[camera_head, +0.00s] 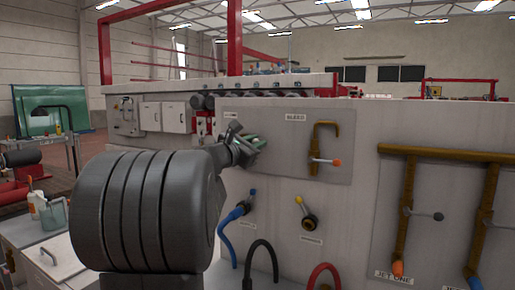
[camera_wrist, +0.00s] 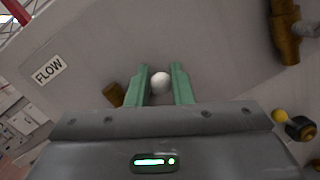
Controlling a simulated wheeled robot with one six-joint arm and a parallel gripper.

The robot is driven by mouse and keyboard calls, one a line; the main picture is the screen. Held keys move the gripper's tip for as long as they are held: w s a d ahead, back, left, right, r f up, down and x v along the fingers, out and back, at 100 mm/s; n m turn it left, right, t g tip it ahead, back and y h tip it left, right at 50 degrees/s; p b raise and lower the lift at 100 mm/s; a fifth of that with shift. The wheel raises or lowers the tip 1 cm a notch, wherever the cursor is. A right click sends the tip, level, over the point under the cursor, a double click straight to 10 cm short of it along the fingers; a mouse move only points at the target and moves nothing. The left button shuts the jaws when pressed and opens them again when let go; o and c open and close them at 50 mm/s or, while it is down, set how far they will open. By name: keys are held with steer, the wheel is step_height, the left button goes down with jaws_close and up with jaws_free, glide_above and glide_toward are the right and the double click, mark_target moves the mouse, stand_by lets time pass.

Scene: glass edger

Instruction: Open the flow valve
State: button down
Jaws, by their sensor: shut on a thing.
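The flow valve's white ball-shaped handle end (camera_wrist: 160,84) sits between the two green fingers of my gripper (camera_wrist: 161,72) in the wrist view. My gripper is shut on this handle. A FLOW label (camera_wrist: 48,69) is on the panel to the upper left of it. A brown pipe piece (camera_wrist: 114,95) shows just left of the fingers. In the head view my gripper (camera_head: 252,143) is against the upper left of the grey panel, and my wrist and fingers hide most of the flow valve there.
Right of my gripper, the panel carries a bleed valve (camera_head: 326,161) with an orange-tipped handle. Below are a blue hose (camera_head: 229,225) and a yellow-tipped valve (camera_head: 305,212). Brown jet pipes (camera_head: 410,195) with grey-knobbed handles stand further right.

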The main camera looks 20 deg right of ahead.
steer(key=n, duration=0.1)
steer(key=r+n, duration=0.1)
steer(key=w+a+n+p, duration=0.1)
steer(key=n, duration=0.1)
steer(key=shift+w+r+t, duration=0.1)
steer(key=shift+r+t, duration=0.2)
steer(key=shift+t, duration=0.1)
steer(key=n, duration=0.1)
steer(key=w+r+n+t+p, duration=0.1)
steer(key=n, duration=0.1)
steer(key=shift+a, duration=0.4)
steer(key=n, duration=0.2)
steer(key=w+a+n+t+p, duration=0.1)
steer(key=n, duration=0.1)
steer(key=shift+w+a+r+y, duration=0.1)
steer(key=shift+w+r+y, duration=0.1)
steer(key=shift+y, duration=0.2)
steer(key=shift+w+a+n+t+p, duration=0.15)
steer(key=shift+w+a+n+p, duration=0.15)
steer(key=shift+n, duration=0.5)
steer(key=shift+w+a+n+t+p, duration=0.15)
steer(key=shift+n+p, duration=0.1)
steer(key=shift+n, duration=0.55)
steer(key=shift+f, duration=0.1)
steer(key=c, duration=1.3)
jaws_free()
steer(key=shift+r, duration=0.2)
steer(key=shift+s+a, duration=0.1)
steer(key=shift+a, duration=0.05)
